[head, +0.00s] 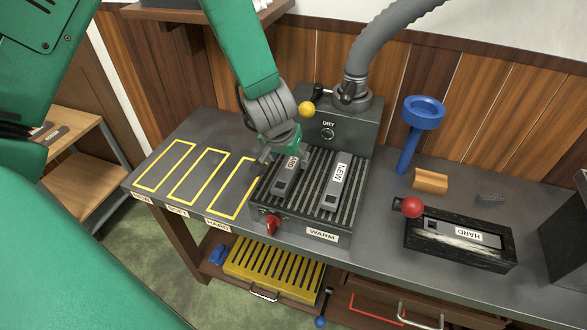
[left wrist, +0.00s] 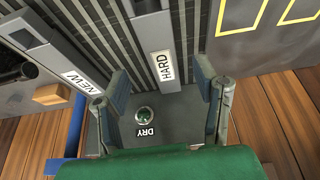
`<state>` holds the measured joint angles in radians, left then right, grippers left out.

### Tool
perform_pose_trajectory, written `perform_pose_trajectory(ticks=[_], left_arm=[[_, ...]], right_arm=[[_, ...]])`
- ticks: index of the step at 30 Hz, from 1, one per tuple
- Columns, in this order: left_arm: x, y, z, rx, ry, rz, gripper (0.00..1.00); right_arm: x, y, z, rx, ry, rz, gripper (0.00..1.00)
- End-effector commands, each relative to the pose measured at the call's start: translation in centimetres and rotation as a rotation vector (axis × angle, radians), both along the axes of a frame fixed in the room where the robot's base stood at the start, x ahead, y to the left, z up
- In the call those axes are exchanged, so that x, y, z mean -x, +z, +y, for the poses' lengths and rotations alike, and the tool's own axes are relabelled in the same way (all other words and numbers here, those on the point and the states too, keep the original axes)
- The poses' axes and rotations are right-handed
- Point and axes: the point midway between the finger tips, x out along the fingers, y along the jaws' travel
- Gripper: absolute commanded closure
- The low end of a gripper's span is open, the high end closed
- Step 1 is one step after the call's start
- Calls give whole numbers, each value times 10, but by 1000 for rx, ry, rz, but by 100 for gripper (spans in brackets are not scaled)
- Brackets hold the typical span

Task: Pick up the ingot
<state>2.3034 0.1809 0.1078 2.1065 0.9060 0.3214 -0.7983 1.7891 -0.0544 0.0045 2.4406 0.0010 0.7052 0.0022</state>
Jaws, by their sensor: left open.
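A grey ingot labelled HARD (head: 284,186) lies on the left part of the ribbed WARM rack (head: 313,206). A second grey ingot labelled NEW (head: 330,197) lies beside it to the right. My left gripper (head: 281,160) is open over the far end of the HARD ingot and partly covers it. In the left wrist view, the HARD ingot (left wrist: 154,32) lies between the two spread fingers (left wrist: 160,78), with a gap on each side. The NEW ingot (left wrist: 50,48) is outside the fingers. My right gripper is out of view.
The DRY box (head: 340,132) with a grey hose stands behind the rack. Yellow-outlined spaces (head: 166,165) on the left of the bench are empty. A black mould (head: 420,242) with a HARD label and red knob, and a blue funnel (head: 424,112), stand on the right.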

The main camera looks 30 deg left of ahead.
Motion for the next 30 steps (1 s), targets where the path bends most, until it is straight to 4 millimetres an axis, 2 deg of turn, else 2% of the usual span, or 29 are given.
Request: perform_pose_trajectory(ticks=[12,21,23,24,26,30], left_arm=[[-25,-44,5,1,2,2,45],[-26,-47,4,-2,-1,-1,45],[-27,-47,4,-1,-1,0,66],[-27,-47,5,0,0,0,80],[-27,-47,5,0,0,0,100],[-29,-45,5,0,0,-4,100]], right_arm=[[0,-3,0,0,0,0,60],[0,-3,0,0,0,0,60],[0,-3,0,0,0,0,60],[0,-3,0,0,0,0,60],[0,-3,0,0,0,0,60],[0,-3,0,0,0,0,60]])
